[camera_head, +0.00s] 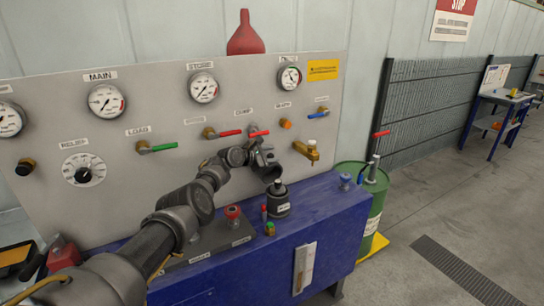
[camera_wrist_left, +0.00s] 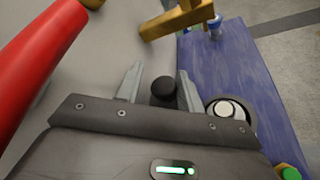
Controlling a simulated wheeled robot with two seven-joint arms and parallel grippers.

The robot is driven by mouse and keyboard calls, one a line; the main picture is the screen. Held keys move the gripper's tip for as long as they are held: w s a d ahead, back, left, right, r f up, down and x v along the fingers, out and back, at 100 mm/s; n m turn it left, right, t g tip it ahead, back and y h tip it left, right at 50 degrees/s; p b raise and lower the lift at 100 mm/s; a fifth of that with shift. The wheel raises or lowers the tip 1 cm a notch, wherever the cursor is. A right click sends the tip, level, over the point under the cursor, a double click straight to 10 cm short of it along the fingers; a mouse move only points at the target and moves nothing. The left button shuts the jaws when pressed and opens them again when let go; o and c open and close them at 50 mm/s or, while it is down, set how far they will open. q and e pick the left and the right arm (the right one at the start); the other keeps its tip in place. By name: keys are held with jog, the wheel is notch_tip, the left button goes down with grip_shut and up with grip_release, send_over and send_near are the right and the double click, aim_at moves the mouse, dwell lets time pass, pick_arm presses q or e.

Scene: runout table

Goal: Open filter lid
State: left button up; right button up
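A dark filter canister (camera_head: 278,208) with a white label stands on the blue bench, below and just right of my left gripper (camera_head: 266,162). In the left wrist view, a dark round rim (camera_wrist_left: 213,106) with a pale cylinder in its middle shows right of the fingers; I take it for this canister's top. My left gripper (camera_wrist_left: 158,82) has its fingers apart. A black round knob (camera_wrist_left: 163,90) shows between them, with a gap on its left side; I cannot tell whether it belongs to the lid. My right gripper is not in view.
A red-handled valve (camera_head: 258,133) is close to my left wrist, and a brass tap (camera_head: 306,151) juts out to the right. A red knob (camera_head: 233,212) and small coloured parts (camera_head: 269,229) are near the canister. A green drum (camera_head: 372,205) stands beyond the blue bench (camera_head: 328,217).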

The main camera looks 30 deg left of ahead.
pick_arm(q)
jog(key=shift+s+f, duration=0.25)
jog(key=shift+f, duration=0.35)
jog(key=s+p, duration=0.1)
jog(key=p, duration=0.1)
jog(key=s+r+p, duration=0.1)
jog(key=p, duration=0.1)
jog(key=shift+a+r+p, duration=0.3)
jog(key=shift+a, duration=0.05)
jog(key=v, duration=0.8)
jog(key=shift+r, duration=0.2)
